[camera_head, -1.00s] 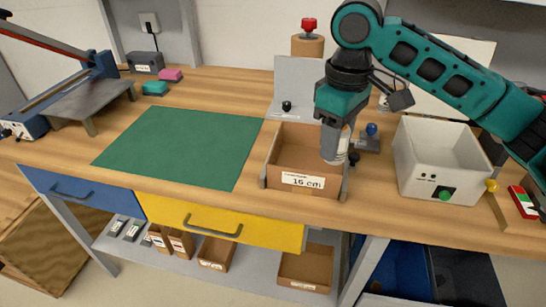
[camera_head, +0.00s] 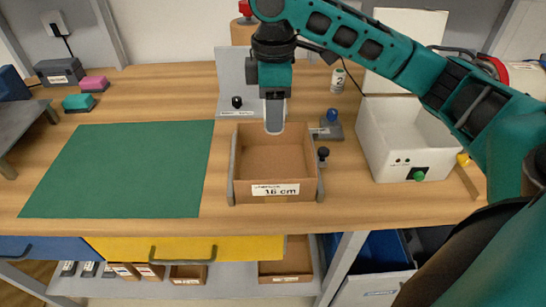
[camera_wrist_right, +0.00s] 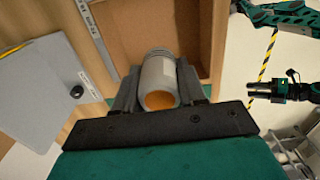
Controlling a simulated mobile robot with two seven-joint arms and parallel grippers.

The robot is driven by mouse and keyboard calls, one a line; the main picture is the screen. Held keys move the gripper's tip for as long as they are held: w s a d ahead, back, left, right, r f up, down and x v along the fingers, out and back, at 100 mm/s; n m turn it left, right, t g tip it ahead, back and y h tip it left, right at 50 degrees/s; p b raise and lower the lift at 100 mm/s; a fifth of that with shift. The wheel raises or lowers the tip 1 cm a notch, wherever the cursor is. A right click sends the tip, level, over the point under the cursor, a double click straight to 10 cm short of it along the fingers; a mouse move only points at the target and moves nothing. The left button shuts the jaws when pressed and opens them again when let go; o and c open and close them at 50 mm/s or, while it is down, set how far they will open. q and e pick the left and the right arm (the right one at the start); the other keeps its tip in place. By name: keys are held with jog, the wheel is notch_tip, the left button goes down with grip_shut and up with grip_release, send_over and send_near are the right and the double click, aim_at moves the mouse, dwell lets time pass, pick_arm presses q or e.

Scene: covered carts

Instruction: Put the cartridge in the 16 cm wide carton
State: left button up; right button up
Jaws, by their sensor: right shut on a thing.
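The 16 cm carton (camera_head: 270,155) is an open brown box on the bench, labelled "16 cm" on its front; it looks empty. My right gripper (camera_head: 273,128) points down in front of the carton's back edge in the head view. In the wrist view the right gripper (camera_wrist_right: 158,98) is shut on the cartridge (camera_wrist_right: 158,72), a grey cylinder with a ridged end and an orange open end. The cartridge is largely hidden by the fingers in the head view. My left gripper (camera_wrist_right: 255,90) seems to show small at the wrist view's right; its jaws are unclear.
Metal guides (camera_head: 234,170) flank the carton, with a black knob (camera_head: 323,153) at right. A grey upright plate (camera_head: 232,75) stands behind. A white box (camera_head: 408,140) with a green button is at right. A green mat (camera_head: 125,170) lies clear at left.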

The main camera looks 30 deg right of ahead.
notch_tip(320, 180, down, 7)
jog(key=shift+f+b, duration=0.1)
jog(key=shift+b, duration=0.3)
jog(key=shift+f+b, duration=0.35)
jog(key=shift+f, duration=2.05)
jog(key=o, duration=0.6)
jog(key=shift+f, duration=0.1)
jog(key=o, duration=0.5)
